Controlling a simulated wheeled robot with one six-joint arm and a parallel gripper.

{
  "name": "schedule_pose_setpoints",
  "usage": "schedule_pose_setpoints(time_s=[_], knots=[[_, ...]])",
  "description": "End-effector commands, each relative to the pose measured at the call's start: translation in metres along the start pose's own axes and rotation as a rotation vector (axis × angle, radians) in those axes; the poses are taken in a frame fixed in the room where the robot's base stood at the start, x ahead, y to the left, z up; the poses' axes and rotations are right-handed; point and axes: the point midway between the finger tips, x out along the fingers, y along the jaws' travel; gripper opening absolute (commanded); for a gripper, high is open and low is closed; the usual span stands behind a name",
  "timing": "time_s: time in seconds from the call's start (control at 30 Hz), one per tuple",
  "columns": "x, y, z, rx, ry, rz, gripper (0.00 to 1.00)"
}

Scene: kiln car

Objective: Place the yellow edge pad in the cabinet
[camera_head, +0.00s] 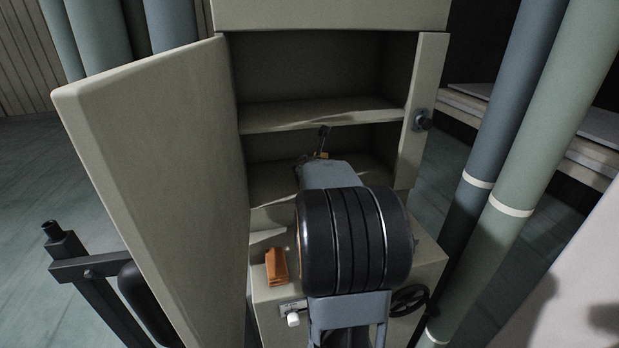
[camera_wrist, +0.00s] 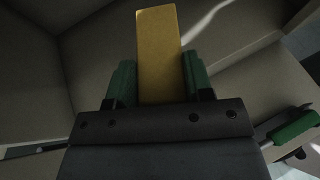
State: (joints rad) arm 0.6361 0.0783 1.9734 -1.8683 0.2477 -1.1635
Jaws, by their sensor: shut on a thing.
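In the wrist view the yellow edge pad (camera_wrist: 159,50) is a flat yellow block held between the green fingers of my gripper (camera_wrist: 158,82). The gripper is shut on it, and the pad sticks out past the fingertips. In the head view the cabinet (camera_head: 325,115) is open, with its large door swung out to the left. My arm reaches into its lower compartment, below the middle shelf. The gripper (camera_head: 321,150) shows small there, partly hidden behind my arm, and I can barely see the pad. I cannot tell whether the pad touches a surface.
An orange block (camera_head: 276,267) lies on a lower ledge in front of the cabinet, left of my arm. The open door (camera_head: 165,170) bounds the left side. Thick pipes (camera_head: 520,140) stand close on the right. A green-handled thing (camera_wrist: 294,125) shows at the right in the wrist view.

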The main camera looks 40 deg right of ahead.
Motion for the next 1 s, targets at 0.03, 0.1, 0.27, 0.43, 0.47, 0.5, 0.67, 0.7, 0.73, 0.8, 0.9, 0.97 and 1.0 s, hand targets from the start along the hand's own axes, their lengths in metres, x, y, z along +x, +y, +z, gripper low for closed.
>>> schedule_pose_setpoints(time_s=[0.03,0.1,0.27,0.43,0.47,0.5,0.67,0.7,0.73,0.8,0.9,0.97,1.0], knots=[[0.015,0.006,-0.003,-0.002,0.004,0.000,0.25],[0.033,0.014,-0.004,-0.001,0.005,-0.002,0.25],[0.072,0.029,-0.012,-0.002,0.005,-0.003,0.25],[0.100,0.038,-0.029,-0.001,0.003,-0.004,0.25],[0.104,0.040,-0.030,0.000,0.002,-0.003,0.25],[0.108,0.041,-0.033,0.000,0.002,-0.003,0.25],[0.118,0.045,-0.037,0.001,0.000,-0.003,0.25],[0.118,0.045,-0.038,0.001,0.000,-0.003,0.25],[0.119,0.046,-0.038,0.001,0.000,-0.003,0.25],[0.124,0.048,-0.042,0.000,0.001,-0.003,0.25],[0.131,0.048,-0.055,-0.001,0.002,-0.003,0.25],[0.134,0.048,-0.062,0.000,0.002,-0.003,0.25],[0.135,0.048,-0.065,-0.002,0.002,-0.003,0.25]])
